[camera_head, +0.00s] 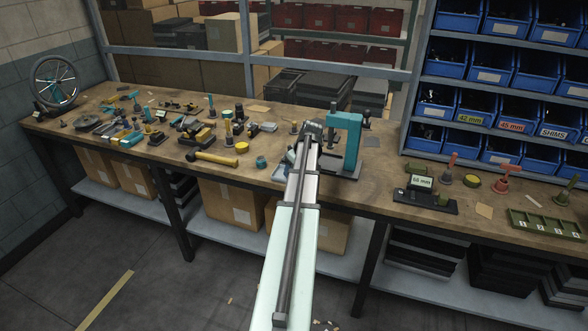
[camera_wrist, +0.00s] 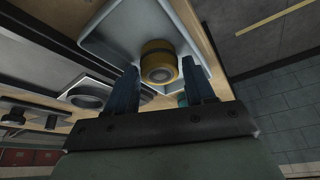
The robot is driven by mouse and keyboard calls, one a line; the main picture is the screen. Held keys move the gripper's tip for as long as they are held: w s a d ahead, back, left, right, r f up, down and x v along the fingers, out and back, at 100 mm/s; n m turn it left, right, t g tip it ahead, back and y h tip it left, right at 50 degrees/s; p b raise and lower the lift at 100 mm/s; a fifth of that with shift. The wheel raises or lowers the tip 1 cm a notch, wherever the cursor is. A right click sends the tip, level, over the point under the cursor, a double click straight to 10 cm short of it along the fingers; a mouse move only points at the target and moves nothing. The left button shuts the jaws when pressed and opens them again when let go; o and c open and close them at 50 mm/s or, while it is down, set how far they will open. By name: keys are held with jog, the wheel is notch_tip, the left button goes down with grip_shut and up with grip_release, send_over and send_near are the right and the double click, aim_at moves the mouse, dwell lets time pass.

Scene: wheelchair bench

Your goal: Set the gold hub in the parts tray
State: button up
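The gold hub (camera_wrist: 158,62) is a short gold cylinder with a grey-blue band and a round centre. In the wrist view it sits between the fingertips of my gripper (camera_wrist: 160,72), one finger on each side and very close to it. I cannot tell whether the fingers press on it. The pale grey parts tray (camera_wrist: 112,22) lies around and behind the hub. Whether the hub rests on the tray floor or is just above it is unclear. In the head view my arm hides the hub and most of the tray; my gripper (camera_head: 308,136) is over the bench there.
A teal press (camera_head: 352,140) stands just right of my gripper. A teal ring (camera_head: 261,162) and a yellow-handled mallet (camera_head: 217,159) lie to its left on the wooden bench (camera_head: 330,190). A display block (camera_head: 424,200) and a green tray (camera_head: 545,225) are further right.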

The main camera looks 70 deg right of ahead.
jog(key=v, duration=1.2)
jog(key=shift+r, duration=0.15)
